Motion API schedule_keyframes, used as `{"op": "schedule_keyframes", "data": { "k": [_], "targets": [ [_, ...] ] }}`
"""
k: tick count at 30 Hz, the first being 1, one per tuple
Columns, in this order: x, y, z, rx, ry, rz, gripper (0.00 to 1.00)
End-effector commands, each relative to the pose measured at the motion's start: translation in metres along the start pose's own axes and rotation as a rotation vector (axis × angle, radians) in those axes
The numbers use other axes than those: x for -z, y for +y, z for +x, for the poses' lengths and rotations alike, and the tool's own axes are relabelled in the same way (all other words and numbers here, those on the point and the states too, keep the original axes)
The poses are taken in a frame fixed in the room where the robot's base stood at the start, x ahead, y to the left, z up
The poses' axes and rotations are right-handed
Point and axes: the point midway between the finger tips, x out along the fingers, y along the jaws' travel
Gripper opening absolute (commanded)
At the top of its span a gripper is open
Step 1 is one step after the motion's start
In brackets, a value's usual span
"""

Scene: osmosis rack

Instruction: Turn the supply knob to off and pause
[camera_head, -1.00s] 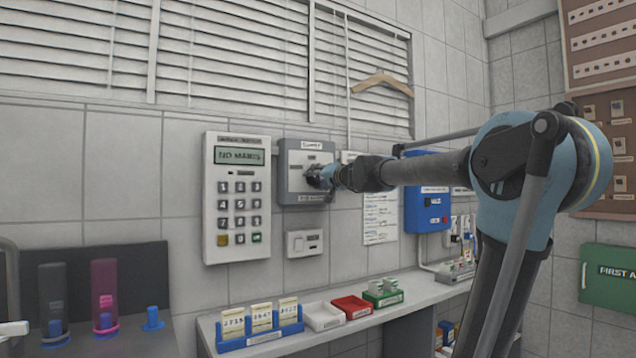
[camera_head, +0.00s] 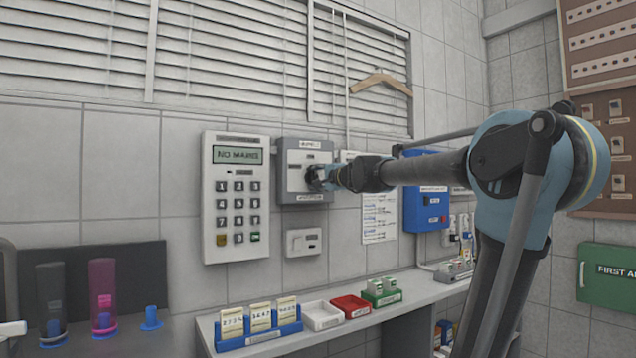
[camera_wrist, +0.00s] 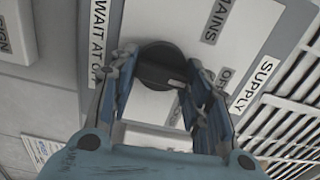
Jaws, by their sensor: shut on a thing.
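The supply box is a grey wall panel (camera_head: 290,160) with a white label at its top, right of the keypad in the head view. Its dark round supply knob (camera_wrist: 160,66) shows in the wrist view, with a pale mark on its lower right side. The labels "MAINS", "SUPPLY" and part of "WAIT AT O..." are readable around it. My gripper (camera_wrist: 160,82) has its two blue fingers on either side of the knob and is shut on it. In the head view my gripper (camera_head: 318,178) covers the knob.
A keypad panel (camera_head: 209,200) with a display reading "NO MAINS" hangs left of the box. A small white switch plate (camera_head: 303,242) is below. A blue box (camera_head: 427,190) hangs to the right. A shelf (camera_head: 350,325) below holds a blue card rack (camera_head: 260,338) and coloured trays.

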Motion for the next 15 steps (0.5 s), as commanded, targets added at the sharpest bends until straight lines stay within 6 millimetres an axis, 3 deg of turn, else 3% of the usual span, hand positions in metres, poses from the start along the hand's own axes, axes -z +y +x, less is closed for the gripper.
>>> {"op": "schedule_keyframes", "data": {
  "k": [15],
  "targets": [
    [-0.0003,0.0025,-0.0008,-0.001,0.000,0.039,0.21]
  ]
}}
